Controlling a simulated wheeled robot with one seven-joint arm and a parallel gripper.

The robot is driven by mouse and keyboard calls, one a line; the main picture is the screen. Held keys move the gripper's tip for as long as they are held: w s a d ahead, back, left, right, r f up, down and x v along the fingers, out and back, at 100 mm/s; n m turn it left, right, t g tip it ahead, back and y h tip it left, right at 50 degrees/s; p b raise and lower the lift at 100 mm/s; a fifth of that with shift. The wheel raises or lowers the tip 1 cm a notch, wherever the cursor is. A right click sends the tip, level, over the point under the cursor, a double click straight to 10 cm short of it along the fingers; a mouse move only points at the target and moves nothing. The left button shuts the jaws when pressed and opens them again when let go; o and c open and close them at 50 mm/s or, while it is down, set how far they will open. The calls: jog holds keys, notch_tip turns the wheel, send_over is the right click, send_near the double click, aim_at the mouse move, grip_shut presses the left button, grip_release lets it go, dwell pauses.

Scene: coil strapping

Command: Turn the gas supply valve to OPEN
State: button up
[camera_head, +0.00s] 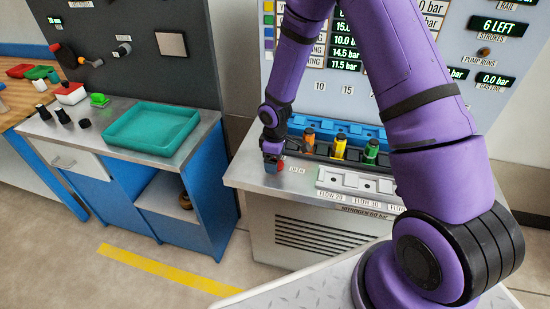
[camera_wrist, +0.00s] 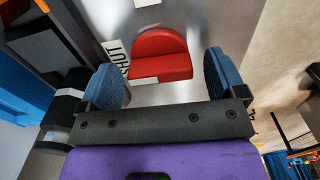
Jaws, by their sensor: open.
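The gas supply valve shows as a red rounded knob (camera_wrist: 160,57) on a bare metal surface in the wrist view. A white label reading SHUT (camera_wrist: 117,58) lies just left of it. My gripper (camera_wrist: 164,75) is open, with one blue-padded finger on each side of the knob and a visible gap to each. In the head view my gripper (camera_head: 272,158) points down at the left end of the steel counter. Only a bit of the red knob (camera_head: 280,168) shows there, beside a small label (camera_head: 296,170) that seems to read OPEN.
Right of the knob stands a dark rack with orange, yellow and green-topped items (camera_head: 339,147). A blue tray (camera_head: 340,131) lies behind it and a pale slotted block (camera_head: 356,182) in front. A gauge panel rises behind. A side bench holds a green tray (camera_head: 150,128).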

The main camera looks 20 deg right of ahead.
jog(key=shift+c, duration=0.4)
jog(key=c, duration=0.8)
jog(key=shift+c, duration=0.2)
jog(key=shift+m, duration=0.3)
jog(key=m, duration=0.3)
jog(key=shift+m, duration=0.3)
jog(key=m, duration=0.4)
jog(key=shift+m, duration=0.3)
jog(key=m, duration=0.4)
jog(key=shift+m, duration=2.5)
